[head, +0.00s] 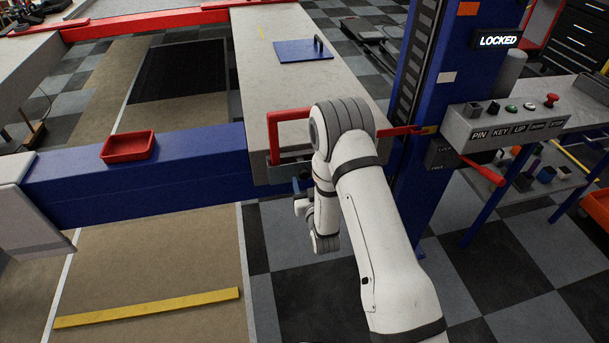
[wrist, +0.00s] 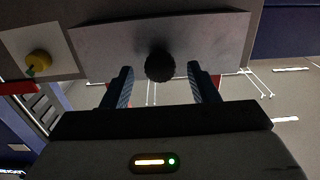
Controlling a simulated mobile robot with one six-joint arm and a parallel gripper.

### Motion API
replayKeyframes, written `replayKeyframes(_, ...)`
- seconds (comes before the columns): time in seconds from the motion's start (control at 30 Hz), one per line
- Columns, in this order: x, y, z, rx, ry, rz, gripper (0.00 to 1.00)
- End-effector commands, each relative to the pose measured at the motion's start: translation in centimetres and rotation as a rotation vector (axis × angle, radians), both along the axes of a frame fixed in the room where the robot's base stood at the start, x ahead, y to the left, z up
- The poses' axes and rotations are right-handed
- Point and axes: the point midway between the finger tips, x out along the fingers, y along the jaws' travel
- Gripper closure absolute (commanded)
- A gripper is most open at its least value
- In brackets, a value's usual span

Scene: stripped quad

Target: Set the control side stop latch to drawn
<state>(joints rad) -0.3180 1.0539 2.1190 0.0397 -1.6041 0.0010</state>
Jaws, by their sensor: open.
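In the wrist view a round black knob (wrist: 160,66), seen end-on, stands on a pale grey plate (wrist: 105,48). I take it for the stop latch's knob, but no label shows. My gripper (wrist: 160,88) is open, with one dark blue finger on each side of the knob's lower edge. I cannot tell whether the fingers touch it. In the head view my arm hides the knob, and the gripper is mostly hidden beside the lift's end, below a red frame (head: 289,116).
A yellow knob (wrist: 39,62) on a white square sits left of the plate. In the head view, a blue column (head: 412,75) stands right of my arm, with a control box (head: 490,121) and a lit LOCKED sign (head: 497,40). A red tray (head: 129,147) rests on the blue beam (head: 190,160).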

Motion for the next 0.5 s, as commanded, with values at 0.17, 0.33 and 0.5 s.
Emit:
replayKeyframes(0.17,1.9,0.5,0.0,0.000,0.001,0.000,0.46)
replayKeyframes(0.33,2.4,0.7,0.0,0.000,0.001,0.000,0.46)
replayKeyframes(0.5,2.4,0.7,0.0,-0.001,0.002,0.001,0.46)
